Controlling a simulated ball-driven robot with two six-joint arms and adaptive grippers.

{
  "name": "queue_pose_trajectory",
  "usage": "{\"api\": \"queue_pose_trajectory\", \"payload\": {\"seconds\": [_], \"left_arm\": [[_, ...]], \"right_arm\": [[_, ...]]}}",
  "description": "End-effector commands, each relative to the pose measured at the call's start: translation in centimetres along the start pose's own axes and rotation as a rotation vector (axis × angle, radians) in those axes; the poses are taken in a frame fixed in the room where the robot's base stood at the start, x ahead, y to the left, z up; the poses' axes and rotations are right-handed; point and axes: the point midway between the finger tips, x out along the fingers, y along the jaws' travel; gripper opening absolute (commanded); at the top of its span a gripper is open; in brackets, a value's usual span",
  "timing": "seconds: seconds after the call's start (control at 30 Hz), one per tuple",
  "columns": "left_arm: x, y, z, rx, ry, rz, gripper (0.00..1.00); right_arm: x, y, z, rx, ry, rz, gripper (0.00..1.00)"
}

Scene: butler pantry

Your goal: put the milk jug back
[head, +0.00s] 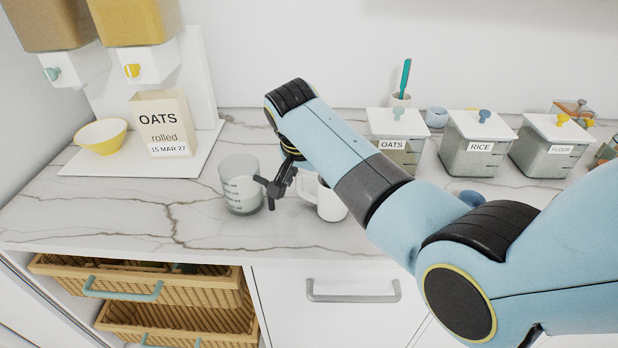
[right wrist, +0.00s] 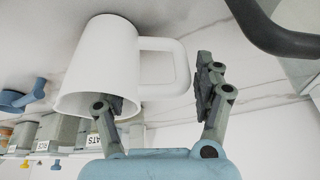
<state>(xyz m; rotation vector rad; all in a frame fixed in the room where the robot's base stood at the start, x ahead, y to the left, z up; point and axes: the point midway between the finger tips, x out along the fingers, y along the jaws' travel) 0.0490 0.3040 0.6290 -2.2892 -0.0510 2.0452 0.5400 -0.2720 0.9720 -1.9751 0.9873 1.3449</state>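The milk jug, a plain white jug with a squared handle (head: 330,205), stands upright on the marble counter, partly hidden behind my right arm. In the right wrist view the white jug (right wrist: 100,58) looks upside down and large, with its handle pointing right. My right gripper (head: 279,184) is low beside the jug's handle side. In the right wrist view its fingers (right wrist: 160,90) are spread apart, one near the jug's body and one beyond the handle; I cannot tell whether either touches. My left gripper is out of view.
A clear measuring cup (head: 240,187) stands close left of my right gripper. Canisters labelled OATS (head: 395,150), RICE (head: 480,155) and FLOUR (head: 556,150) line the back right. A white board (head: 95,165) holds a yellow bowl and an oats packet. A wicker drawer (head: 200,285) stands open below.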

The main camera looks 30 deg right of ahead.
Motion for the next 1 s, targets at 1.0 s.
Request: {"api": "queue_pose_trajectory", "payload": {"seconds": [1.0], "left_arm": [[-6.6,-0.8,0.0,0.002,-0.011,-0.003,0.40]], "right_arm": [[-9.9,-0.1,-0.1,0.001,0.000,-0.004,0.79]]}}
